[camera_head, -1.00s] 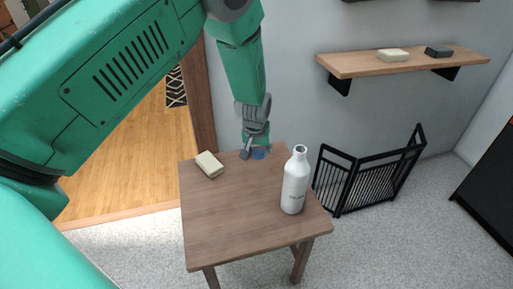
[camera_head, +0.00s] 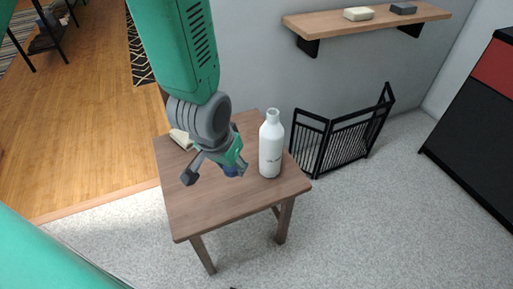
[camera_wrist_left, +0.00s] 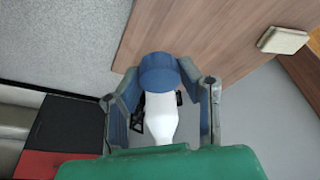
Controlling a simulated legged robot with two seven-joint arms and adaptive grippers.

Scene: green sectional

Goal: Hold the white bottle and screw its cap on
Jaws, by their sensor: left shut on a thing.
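The white bottle (camera_head: 270,150) stands upright on the small wooden table (camera_head: 210,200), near its right side, with an open, bare mouth on top. My left gripper (camera_head: 216,174) is left of the bottle, apart from it in the head view, and shut on the blue cap (camera_head: 230,171). The cap is partly hidden by the gripper there. In the left wrist view the cap (camera_wrist_left: 160,72) sits between the two fingers, with the white bottle (camera_wrist_left: 161,118) showing behind it.
A pale bar (camera_head: 181,139) lies on the table's far left, partly behind my left arm. A black folding screen (camera_head: 340,140) stands on the floor right of the table. A wall shelf (camera_head: 365,20) holds two small blocks. The table's front part is clear.

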